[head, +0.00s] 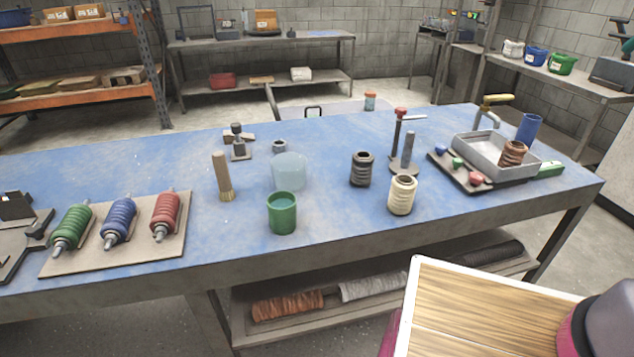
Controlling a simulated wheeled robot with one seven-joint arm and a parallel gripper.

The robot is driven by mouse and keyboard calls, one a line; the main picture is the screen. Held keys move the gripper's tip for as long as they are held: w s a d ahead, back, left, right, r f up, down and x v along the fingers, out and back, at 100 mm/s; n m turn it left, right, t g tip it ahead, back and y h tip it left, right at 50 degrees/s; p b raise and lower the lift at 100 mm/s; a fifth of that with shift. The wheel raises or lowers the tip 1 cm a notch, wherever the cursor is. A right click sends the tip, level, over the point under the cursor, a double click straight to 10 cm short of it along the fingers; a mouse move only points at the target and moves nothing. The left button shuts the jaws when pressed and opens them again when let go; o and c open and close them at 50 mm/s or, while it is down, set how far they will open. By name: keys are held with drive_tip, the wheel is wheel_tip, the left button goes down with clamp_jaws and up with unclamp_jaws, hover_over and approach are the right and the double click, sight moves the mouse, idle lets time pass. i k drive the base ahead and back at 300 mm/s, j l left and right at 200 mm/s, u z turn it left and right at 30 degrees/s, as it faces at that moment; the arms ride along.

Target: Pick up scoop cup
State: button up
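No cup carries a label, so I cannot tell for certain which one is the scoop cup. A blue cylinder (529,129), perhaps a cup, stands at the table's right end. My gripper is not in the head view.
The blue table (330,225) also holds a brush (222,177), a black ribbed piece (361,169), a cream ribbed piece (402,194), a grey tray (490,160) and a board of coloured coils (120,235). Bare tabletop lies between the brush and coil board.

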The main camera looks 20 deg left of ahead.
sight(281, 205)
drive_tip(key=u, duration=1.65)
drive_tip(key=k+j+z, duration=0.45)
drive_tip(key=k+j, duration=0.4)
drive_tip(key=k, duration=0.05)
